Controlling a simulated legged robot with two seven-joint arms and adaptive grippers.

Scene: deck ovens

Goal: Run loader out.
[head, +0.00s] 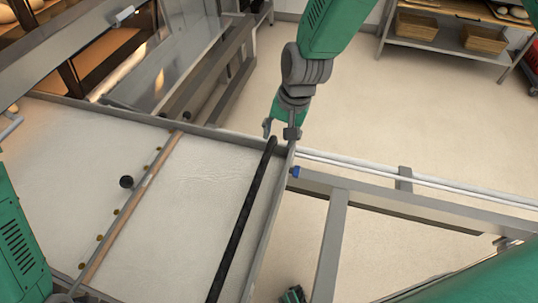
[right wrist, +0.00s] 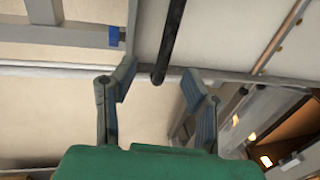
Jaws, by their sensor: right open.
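The loader (head: 200,172) is a pale canvas belt in a grey metal frame, lying in front of the oven. A dark bar (head: 240,222) runs lengthwise near its right side; its end (right wrist: 160,76) also shows in the right wrist view. My right gripper (head: 282,130) is open at the loader's far right corner, close to that bar end. In the right wrist view the open fingers (right wrist: 157,85) stand either side of the bar end, with nothing gripped. Whether they touch it I cannot tell. My left arm shows at the left edge; its gripper is not visible.
The deck oven (head: 110,55) with a glass door is at the upper left. A shelf with baskets (head: 450,35) stands at the back right. The floor between is clear.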

